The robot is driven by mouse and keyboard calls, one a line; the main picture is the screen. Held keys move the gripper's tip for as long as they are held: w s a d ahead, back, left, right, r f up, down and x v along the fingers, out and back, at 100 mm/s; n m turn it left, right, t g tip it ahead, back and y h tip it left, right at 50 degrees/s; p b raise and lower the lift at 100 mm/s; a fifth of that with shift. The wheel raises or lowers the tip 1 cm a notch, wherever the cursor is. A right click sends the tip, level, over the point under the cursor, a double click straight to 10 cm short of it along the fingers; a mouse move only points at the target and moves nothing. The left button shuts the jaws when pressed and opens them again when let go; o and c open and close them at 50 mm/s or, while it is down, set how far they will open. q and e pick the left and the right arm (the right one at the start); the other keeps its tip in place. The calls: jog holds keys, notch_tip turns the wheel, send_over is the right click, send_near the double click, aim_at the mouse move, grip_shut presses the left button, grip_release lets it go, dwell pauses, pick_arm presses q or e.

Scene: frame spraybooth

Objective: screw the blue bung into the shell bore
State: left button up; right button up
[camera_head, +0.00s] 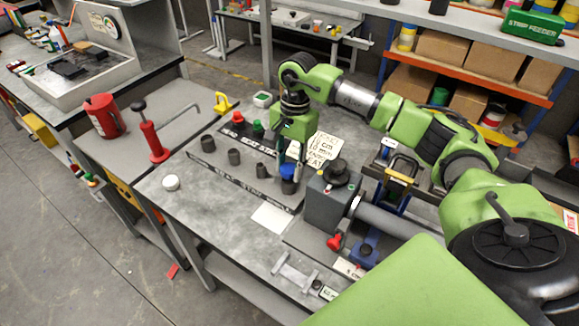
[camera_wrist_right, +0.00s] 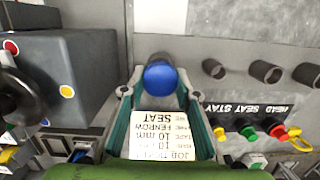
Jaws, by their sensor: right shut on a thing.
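The blue bung (camera_head: 288,170) sits at the mouth of a dark grey cylindrical shell (camera_head: 289,186) on the bench. My right gripper (camera_head: 291,160) points down over it, with its fingers closed on the bung's sides. In the right wrist view the round blue top of the bung (camera_wrist_right: 160,77) lies between the fingertips, and the grey shell (camera_wrist_right: 156,57) shows just beyond it. The bore is hidden by the bung, so I cannot tell how deep the bung sits. My left gripper is not in view.
Several empty grey cylinders (camera_head: 234,157) stand in a row left of the shell. Red and green knobbed pieces (camera_head: 258,127) stand behind. A grey block with a black knob (camera_head: 328,205) is close on the right. A job ticket (camera_head: 322,148) stands behind the gripper. The bench's front left is mostly clear.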

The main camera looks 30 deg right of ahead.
jog(key=shift+f+b, duration=0.8)
jog(key=shift+f, duration=0.15)
jog(key=shift+r, duration=0.2)
jog(key=shift+r+p, duration=0.35)
jog(key=shift+r, duration=0.2)
jog(key=shift+b, duration=0.55)
dwell(1.7)
jog(key=shift+f+b, duration=0.6)
jog(key=shift+f, duration=0.15)
jog(key=shift+r, duration=0.2)
jog(key=shift+r+p, duration=0.35)
jog(key=shift+r, duration=0.2)
